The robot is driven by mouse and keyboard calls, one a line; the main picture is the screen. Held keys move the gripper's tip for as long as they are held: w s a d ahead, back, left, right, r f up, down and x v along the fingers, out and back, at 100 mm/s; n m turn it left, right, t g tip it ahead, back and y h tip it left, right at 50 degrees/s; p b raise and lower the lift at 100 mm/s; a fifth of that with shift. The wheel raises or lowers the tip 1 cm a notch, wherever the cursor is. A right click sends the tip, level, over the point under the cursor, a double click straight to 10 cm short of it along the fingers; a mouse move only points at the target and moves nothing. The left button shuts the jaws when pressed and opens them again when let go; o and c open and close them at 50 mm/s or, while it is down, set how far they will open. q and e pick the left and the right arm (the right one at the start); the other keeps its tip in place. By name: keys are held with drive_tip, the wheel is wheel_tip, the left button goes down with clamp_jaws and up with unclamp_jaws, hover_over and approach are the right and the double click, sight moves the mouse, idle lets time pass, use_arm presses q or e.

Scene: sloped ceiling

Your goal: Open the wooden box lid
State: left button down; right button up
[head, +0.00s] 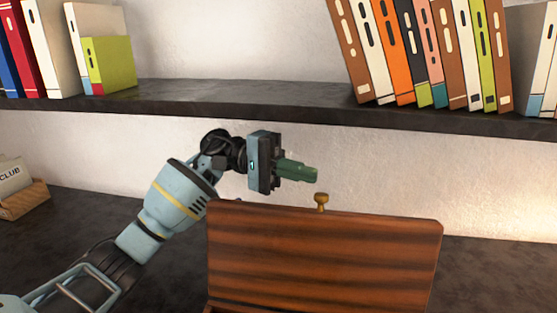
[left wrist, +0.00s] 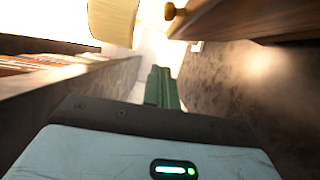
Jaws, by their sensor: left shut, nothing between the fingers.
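The wooden box lid (head: 325,258) is a striped reddish-brown panel at the lower middle of the head view. It appears raised, with its broad face towards me. A brass knob (head: 321,202) sticks out above its top edge. Only a sliver of the box body shows at the bottom left of the lid; the rest is out of frame. My left gripper (head: 314,174), with green fingers, is shut and empty, just above the lid's top edge and up-left of the knob, apart from it. In the left wrist view the shut fingers (left wrist: 161,75) point away below the knob (left wrist: 172,12) and lid (left wrist: 245,18).
A dark shelf (head: 250,105) crosses above the gripper, with books (head: 425,55) at the right and more books (head: 108,62) at the left. A small wooden card tray (head: 22,200) sits on the dark counter (head: 90,215) at the left. The counter right of the lid is clear.

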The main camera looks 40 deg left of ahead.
use_arm(q)
drive_tip(key=shift+s+d+r+p, duration=0.15)
drive_tip(key=shift+s+d+p, duration=0.9)
drive_tip(key=shift+s+d, duration=0.8)
use_arm(e)
drive_tip(key=shift+w+r, duration=0.15)
drive_tip(key=shift+r, duration=0.9)
use_arm(q)
drive_tip(key=s+d+r+m+y+b, duration=0.1)
drive_tip(key=s+d+r+m+b, duration=0.1)
drive_tip(key=s+b, duration=0.4)
drive_tip(key=shift+s+d+r+m+y+b, duration=0.2)
drive_tip(key=shift+s+d+m+y+b, duration=0.1)
drive_tip(key=shift+d+m+b, duration=0.5)
use_arm(e)
wheel_tip(320, 180, down, 6)
drive_tip(key=s, duration=0.1)
drive_tip(key=shift+d+f, duration=0.2)
drive_tip(key=shift+d, duration=0.2)
